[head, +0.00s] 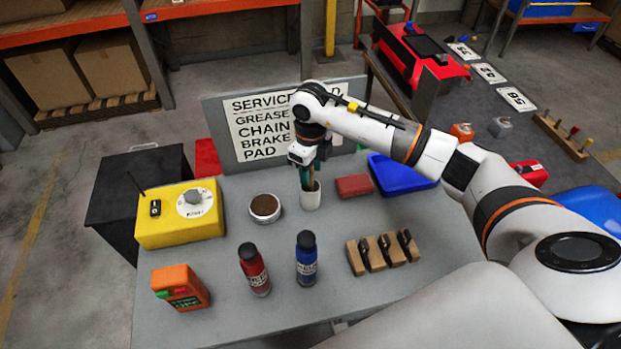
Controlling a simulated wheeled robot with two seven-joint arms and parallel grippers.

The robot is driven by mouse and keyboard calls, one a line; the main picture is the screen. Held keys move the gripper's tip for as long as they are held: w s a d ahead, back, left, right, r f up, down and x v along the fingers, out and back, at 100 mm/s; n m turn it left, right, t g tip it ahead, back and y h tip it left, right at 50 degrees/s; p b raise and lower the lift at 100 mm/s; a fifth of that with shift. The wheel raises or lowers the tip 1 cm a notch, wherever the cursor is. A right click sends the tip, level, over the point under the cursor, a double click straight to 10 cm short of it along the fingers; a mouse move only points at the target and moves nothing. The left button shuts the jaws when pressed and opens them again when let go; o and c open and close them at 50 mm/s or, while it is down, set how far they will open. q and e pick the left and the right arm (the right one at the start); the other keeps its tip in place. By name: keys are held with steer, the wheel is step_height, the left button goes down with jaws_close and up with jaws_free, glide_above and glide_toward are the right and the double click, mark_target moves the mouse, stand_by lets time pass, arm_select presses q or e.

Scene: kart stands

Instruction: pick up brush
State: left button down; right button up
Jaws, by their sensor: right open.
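A white cup (311,198) stands on the grey table, with thin upright handles, one brownish and one green, showing above its rim. The brush (307,178) appears to be among these handles, but its form is too small to make out. My right gripper (306,168) comes down from above, right over the cup, with its fingers around or beside the handles. It is open; whether it touches a handle cannot be told. My left gripper is not in view.
On the grey table (218,318) are a yellow box (180,213), a round brown tin (265,208), red (254,270) and blue (306,258) bottles, an orange device (180,287), tan blocks (383,252), a red block (354,186) and a blue tray (402,172). A sign (262,125) stands behind.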

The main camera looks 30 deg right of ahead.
steer(key=shift+w+f, duration=0.1)
jaws_close()
